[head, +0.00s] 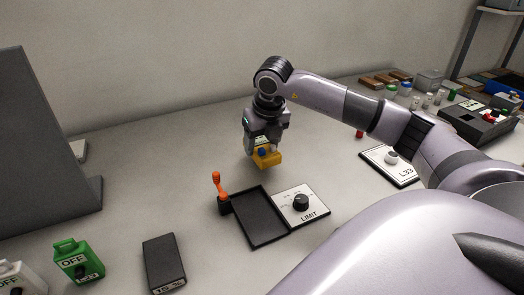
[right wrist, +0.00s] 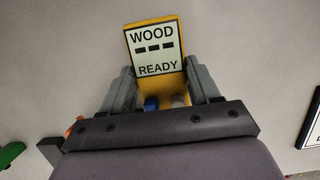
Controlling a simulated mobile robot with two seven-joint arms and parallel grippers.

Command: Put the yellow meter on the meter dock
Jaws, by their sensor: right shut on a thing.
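The yellow meter (head: 266,158) is held in the air by my right gripper (head: 262,143), above the table and behind the black tray. In the right wrist view the meter (right wrist: 156,82) sits between the two fingers, its white face reading WOOD and READY. A shallow black tray (head: 261,217), which looks like the meter dock, lies empty on the table, with an orange lever (head: 217,184) at its left and a white LIMIT plate (head: 287,214) with a black knob at its right. My left gripper is not in view.
A grey panel (head: 42,140) rises at the left. An L33 plate (head: 377,164) lies to the right, beyond my right arm. Small bottles and boxes line the back right.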

